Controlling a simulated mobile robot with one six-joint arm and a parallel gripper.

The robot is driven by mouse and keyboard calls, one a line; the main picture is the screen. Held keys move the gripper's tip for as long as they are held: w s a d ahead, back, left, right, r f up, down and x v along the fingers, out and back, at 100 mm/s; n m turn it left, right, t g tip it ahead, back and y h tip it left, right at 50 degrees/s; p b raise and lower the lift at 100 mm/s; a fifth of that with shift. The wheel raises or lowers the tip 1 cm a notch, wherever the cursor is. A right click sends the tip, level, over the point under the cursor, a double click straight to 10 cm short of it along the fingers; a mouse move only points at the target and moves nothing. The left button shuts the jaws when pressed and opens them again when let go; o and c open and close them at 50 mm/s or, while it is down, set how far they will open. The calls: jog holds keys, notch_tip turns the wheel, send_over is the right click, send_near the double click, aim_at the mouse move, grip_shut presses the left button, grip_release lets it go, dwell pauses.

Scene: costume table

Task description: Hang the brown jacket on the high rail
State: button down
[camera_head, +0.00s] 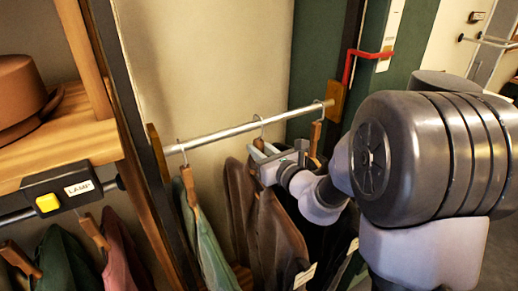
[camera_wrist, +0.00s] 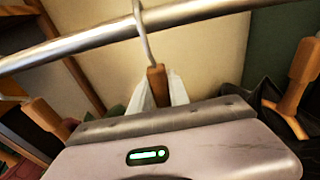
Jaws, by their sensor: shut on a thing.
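The silver high rail (camera_head: 225,132) crosses the open wardrobe bay and also spans the top of the wrist view (camera_wrist: 90,42). The brown jacket (camera_head: 272,222) hangs below it in the middle of the bay. My gripper (camera_head: 270,160) is shut at the top of this jacket, just under the rail. In the wrist view, a wooden hanger neck (camera_wrist: 157,86) rises behind the gripper, and its metal hook (camera_wrist: 146,35) crosses the rail. The hook's tip is cut off there, so I cannot tell whether its weight rests on the rail.
A pale green garment (camera_head: 205,240) hangs to the left on the same rail. A dark garment (camera_head: 322,235) hangs close on the right. A shelf with a brown hat (camera_head: 22,90) and a lamp switch box (camera_head: 70,192) stand left. A red hook bracket (camera_head: 365,57) juts out above right.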

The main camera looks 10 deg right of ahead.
jog(key=c, duration=1.2)
grip_release()
jog(key=shift+r, duration=0.1)
jog(key=shift+o, duration=0.2)
